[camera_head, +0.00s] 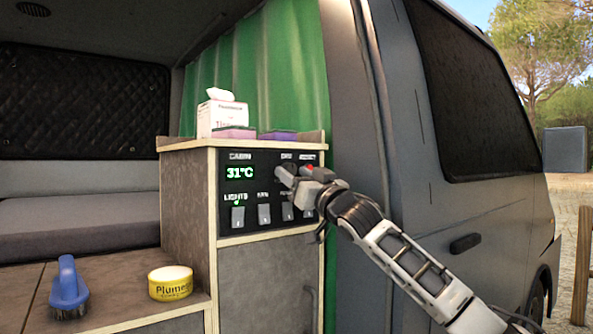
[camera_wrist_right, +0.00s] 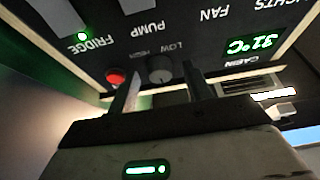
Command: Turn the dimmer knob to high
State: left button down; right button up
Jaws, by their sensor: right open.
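The dimmer knob (camera_wrist_right: 160,69) is a small dark grey round knob on the black control panel (camera_head: 265,182). In the right wrist view, which shows the panel upside down, it sits between the words LOW and HIGH and next to a red button (camera_wrist_right: 115,78). My right gripper (camera_wrist_right: 160,88) is open, its two fingers apart on either side of the knob's position. I cannot tell whether either finger touches it. In the head view the right gripper (camera_head: 292,179) is at the panel's right part and covers the knob. The knob's pointer is not readable. My left gripper is out of view.
A row of switches (camera_head: 264,214) lies below the gripper, and a green display (camera_head: 240,173) reads 31°C. A tissue box (camera_head: 222,115) and sponges stand on the cabinet top. A blue brush (camera_head: 68,289) and yellow tin (camera_head: 170,283) sit at lower left. The van's side is right.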

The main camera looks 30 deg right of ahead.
jog(key=c, duration=1)
jog(key=shift+o, duration=0.2)
jog(key=shift+m, duration=0.3)
